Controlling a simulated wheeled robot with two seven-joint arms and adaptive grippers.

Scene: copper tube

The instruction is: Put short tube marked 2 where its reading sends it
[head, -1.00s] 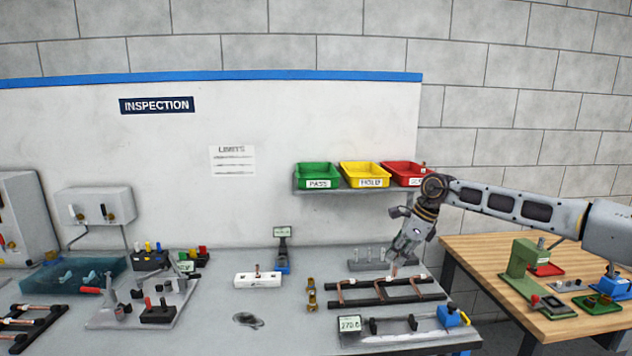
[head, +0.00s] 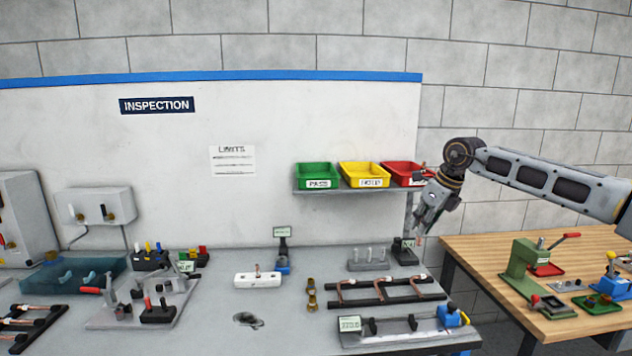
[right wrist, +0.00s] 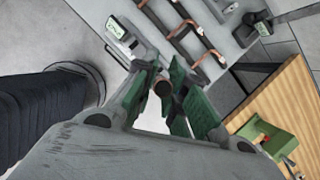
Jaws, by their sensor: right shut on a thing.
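My right gripper (head: 424,226) is raised above the right end of the grey bench. It is shut on a short copper tube (right wrist: 163,88), whose round end shows between the green finger pads in the right wrist view. No mark on this tube can be read. A green PASS tray (head: 318,171), a yellow HOLD tray (head: 362,170) and a red tray (head: 399,168) stand on the wall shelf, up and left of the gripper. The arm partly covers the red tray and its label. A LIMITS sheet (head: 233,160) hangs on the wall, too small to read. My left gripper is out of view.
A black rack with bent copper tubes (head: 380,291) and a measuring fixture with a display (head: 350,324) lie at the bench's right front. A grey peg stand (head: 368,260) and a dark device with a display (head: 405,252) are behind. A wooden table (head: 480,252) stands right.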

